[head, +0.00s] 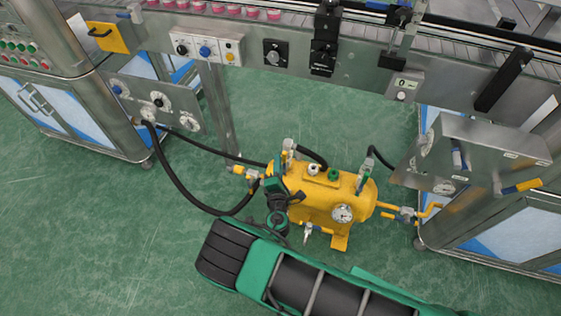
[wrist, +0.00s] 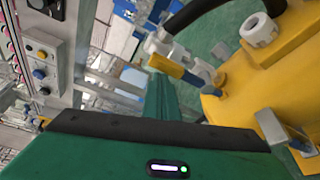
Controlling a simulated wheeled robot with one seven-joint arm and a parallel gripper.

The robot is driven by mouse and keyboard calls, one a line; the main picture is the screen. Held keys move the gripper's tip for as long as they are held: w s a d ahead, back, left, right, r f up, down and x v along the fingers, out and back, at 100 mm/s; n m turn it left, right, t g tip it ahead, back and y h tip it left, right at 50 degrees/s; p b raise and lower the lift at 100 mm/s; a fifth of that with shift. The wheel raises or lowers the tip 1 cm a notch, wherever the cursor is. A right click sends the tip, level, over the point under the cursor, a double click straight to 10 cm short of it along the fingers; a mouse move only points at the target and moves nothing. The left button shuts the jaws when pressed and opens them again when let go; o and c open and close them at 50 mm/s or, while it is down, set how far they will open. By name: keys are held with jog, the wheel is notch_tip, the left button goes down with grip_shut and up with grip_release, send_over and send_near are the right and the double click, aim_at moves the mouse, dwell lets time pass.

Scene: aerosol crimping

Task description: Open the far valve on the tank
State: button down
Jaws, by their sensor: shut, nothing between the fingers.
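The yellow tank (head: 322,205) stands on the floor, with a round gauge on its front. A valve with a yellow handle (head: 253,186) sits on the pipe at its left end; a yellow-handled valve also shows in the wrist view (wrist: 168,66). Another valve (head: 405,213) is on the right-end pipe. Fittings with levers (head: 288,152) rise from the tank top at both ends. My gripper (head: 271,172) is at the tank's left end, close to the left valve, and hides part of the tank. Its green fingers (wrist: 160,97) are together and empty; contact with the handle cannot be told.
Black hoses (head: 185,190) run from the left cabinet to the tank. A steel panel (head: 470,150) stands close on the right. The conveyor (head: 300,60) passes behind. Open green floor lies at the left front.

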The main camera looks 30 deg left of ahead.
jog(key=shift+w+d, duration=0.25)
jog(key=shift+d, duration=0.2)
jog(key=s+a, duration=0.1)
jog(key=a, duration=0.4)
jog(key=f+v, duration=0.1)
jog(key=v, duration=0.9)
jog(key=shift+d, duration=0.25)
jog(key=shift+s+f, duration=0.15)
